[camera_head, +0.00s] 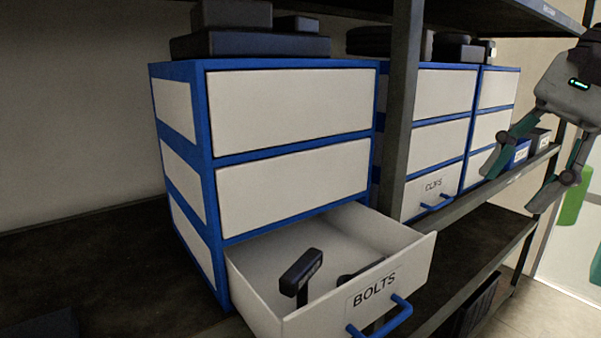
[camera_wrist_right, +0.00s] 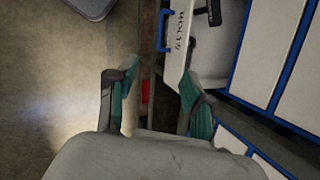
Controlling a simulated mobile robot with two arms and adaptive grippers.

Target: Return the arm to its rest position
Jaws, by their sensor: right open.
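My right gripper (camera_head: 514,190) is at the right side of the head view, in front of the shelf. Its two green-backed fingers are spread and point down to the left, with nothing between them. The right wrist view also shows the open, empty fingers (camera_wrist_right: 150,78). The drawer labelled BOLTS (camera_head: 400,268) is pulled out of the blue and white cabinet (camera_head: 290,110), apart from my gripper and to its left. Inside it are a black hammer-shaped item (camera_head: 301,272) and another dark item, partly hidden by the drawer front. My left gripper is not in view.
A grey shelf post (camera_head: 399,110) stands between this cabinet and another with a CLIPS drawer (camera_head: 432,190). Small bins (camera_head: 521,153) stand on the shelf close to my right gripper. Dark cases (camera_head: 250,44) lie on top. The open drawer juts out past the shelf edge.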

